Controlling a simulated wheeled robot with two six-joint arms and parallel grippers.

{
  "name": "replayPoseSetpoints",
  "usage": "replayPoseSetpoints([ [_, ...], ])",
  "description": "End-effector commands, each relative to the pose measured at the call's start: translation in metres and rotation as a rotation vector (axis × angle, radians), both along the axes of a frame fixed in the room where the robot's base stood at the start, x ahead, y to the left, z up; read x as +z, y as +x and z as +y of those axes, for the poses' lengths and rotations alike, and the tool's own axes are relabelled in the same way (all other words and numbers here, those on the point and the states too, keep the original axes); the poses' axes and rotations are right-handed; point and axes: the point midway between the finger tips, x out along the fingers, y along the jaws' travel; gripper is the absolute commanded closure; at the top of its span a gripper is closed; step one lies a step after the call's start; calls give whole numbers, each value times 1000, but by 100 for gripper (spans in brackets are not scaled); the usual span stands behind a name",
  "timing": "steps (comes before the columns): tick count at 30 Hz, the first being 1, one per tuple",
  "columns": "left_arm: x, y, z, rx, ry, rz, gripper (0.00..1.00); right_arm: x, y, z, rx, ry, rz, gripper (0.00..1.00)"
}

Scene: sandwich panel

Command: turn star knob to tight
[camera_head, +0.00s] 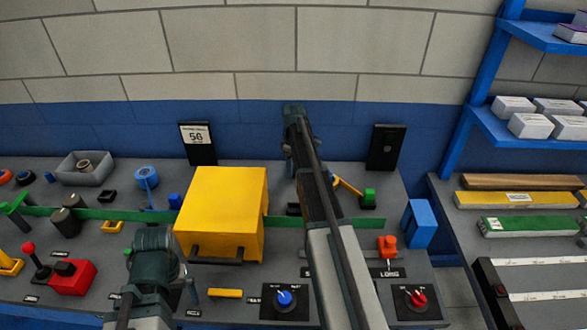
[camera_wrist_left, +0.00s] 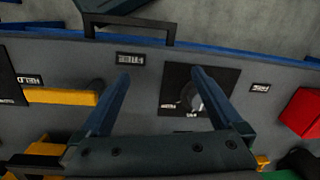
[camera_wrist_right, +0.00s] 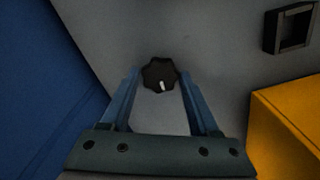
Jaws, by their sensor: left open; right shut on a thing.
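The star knob (camera_wrist_right: 159,74) is a black lobed knob with a white pointer mark, on the grey panel. In the right wrist view the pointer is towards the bottom of the picture. My right gripper (camera_wrist_right: 159,78) is shut on the knob, a finger on each side. In the head view my right gripper (camera_head: 291,168) is at the back of the panel, behind the yellow box; the knob is hidden there. My left gripper (camera_wrist_left: 160,73) is open and empty above the front left of the panel, near a dark plate with a grey dial (camera_wrist_left: 191,96).
A yellow box (camera_head: 222,205) with a dark handle stands between my grippers; its corner also shows in the right wrist view (camera_wrist_right: 288,130). A black frame (camera_wrist_right: 288,28) lies near the star knob. A red block (camera_head: 72,277) and a blue dial (camera_head: 286,298) are at the front.

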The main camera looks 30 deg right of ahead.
Motion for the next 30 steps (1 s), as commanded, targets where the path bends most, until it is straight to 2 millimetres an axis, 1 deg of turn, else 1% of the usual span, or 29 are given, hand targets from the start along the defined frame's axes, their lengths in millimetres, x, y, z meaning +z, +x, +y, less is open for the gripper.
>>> replayPoseSetpoints([
  [8, 0, 0, 0, 0, 0, 0, 0, 0, 0, 0, -156, 0, 1, 94],
  [30, 0, 0, 0, 0, 0, 0, 0, 0, 0, 0, -854, 0, 1, 94],
])
